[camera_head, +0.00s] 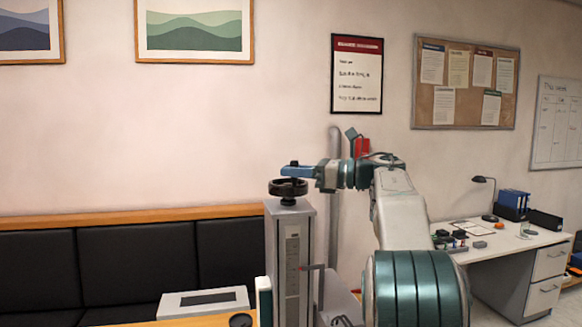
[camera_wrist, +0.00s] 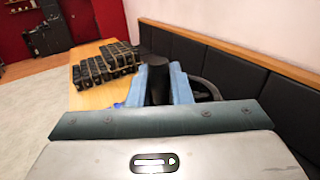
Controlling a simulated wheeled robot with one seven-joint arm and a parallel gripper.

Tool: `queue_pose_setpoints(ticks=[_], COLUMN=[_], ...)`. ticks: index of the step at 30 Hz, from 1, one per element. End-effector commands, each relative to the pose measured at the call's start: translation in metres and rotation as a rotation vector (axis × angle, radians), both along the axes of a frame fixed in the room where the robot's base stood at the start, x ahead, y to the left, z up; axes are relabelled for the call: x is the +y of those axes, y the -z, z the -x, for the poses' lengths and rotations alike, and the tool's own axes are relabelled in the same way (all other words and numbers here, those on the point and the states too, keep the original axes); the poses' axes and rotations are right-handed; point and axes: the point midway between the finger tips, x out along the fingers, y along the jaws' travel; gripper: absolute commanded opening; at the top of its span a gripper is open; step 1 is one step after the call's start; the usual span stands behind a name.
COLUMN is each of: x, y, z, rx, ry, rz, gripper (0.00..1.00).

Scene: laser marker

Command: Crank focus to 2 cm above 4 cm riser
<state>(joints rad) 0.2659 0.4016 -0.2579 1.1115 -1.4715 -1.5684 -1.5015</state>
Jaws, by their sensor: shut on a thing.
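The laser marker's grey column (camera_head: 283,245) stands upright at the lower middle of the head view, with a scale plate (camera_head: 292,262) and a small red pointer (camera_head: 304,268) on it. A black handwheel (camera_head: 288,187) sits on top; part of its rim (camera_wrist: 208,90) shows in the wrist view. My gripper (camera_head: 292,169) reaches in from the right above the wheel. In the wrist view its blue fingers (camera_wrist: 157,90) are shut on the wheel's black crank knob (camera_wrist: 156,72), one on each side. The scale reading is too small to make out. I cannot make out the riser.
A white box with a dark display (camera_head: 200,303) stands left of the column. Several black stacked pieces (camera_wrist: 105,64) lie on the wooden table (camera_wrist: 88,98). A black bench (camera_head: 130,265) runs along the wall. A desk (camera_head: 510,250) stands at the right.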

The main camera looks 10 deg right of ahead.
Motion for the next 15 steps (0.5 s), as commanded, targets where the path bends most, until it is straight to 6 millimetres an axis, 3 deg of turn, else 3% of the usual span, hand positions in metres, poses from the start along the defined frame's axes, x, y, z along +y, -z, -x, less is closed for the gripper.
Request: queue_pose_setpoints(ticks=[15], x=[-0.0112], y=[-0.0042], z=[-0.0068], rx=[-0.001], ry=[-0.394], rz=[-0.003], gripper=[0.0])
